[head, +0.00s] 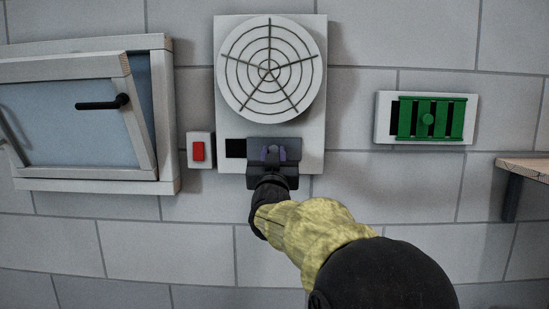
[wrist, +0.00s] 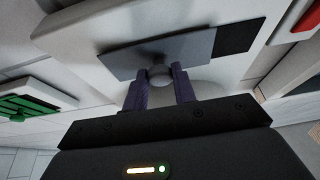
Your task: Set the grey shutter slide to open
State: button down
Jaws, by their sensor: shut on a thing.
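The grey shutter slide (head: 294,144) is a flat grey plate low on the white panel of a round fan vent. A black opening (head: 236,148) shows uncovered at its left in the head view. In the wrist view the slide (wrist: 195,46) has the black opening (wrist: 240,36) at its right. My gripper (head: 273,154) is at the front of the slide. In the wrist view my gripper's purple fingers (wrist: 160,78) are shut on the slide's round grey knob (wrist: 159,73). My gripper and hand hide the lower middle of the slide in the head view.
The fan vent (head: 269,69) with its wire guard is above. A red switch (head: 197,151) is close on the left, beside a tilted window (head: 70,110) with a black handle. A green slatted shutter (head: 431,118) and a wooden shelf (head: 526,166) are at right. Bare wall lies below.

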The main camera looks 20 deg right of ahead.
jog(key=c, duration=1.5)
grip_release()
jog(key=shift+d, duration=0.2)
jog(key=o, duration=0.4)
jog(key=shift+s+d, duration=0.2)
jog(key=shift+c, duration=0.2)
jog(key=shift+a, duration=0.1)
jog(key=shift+w+a, duration=0.1)
jog(key=shift+a, duration=0.05)
jog(key=shift+f, duration=0.1)
jog(key=b+v, duration=0.7)
jog(key=v, duration=1)
jog(key=shift+s, duration=0.2)
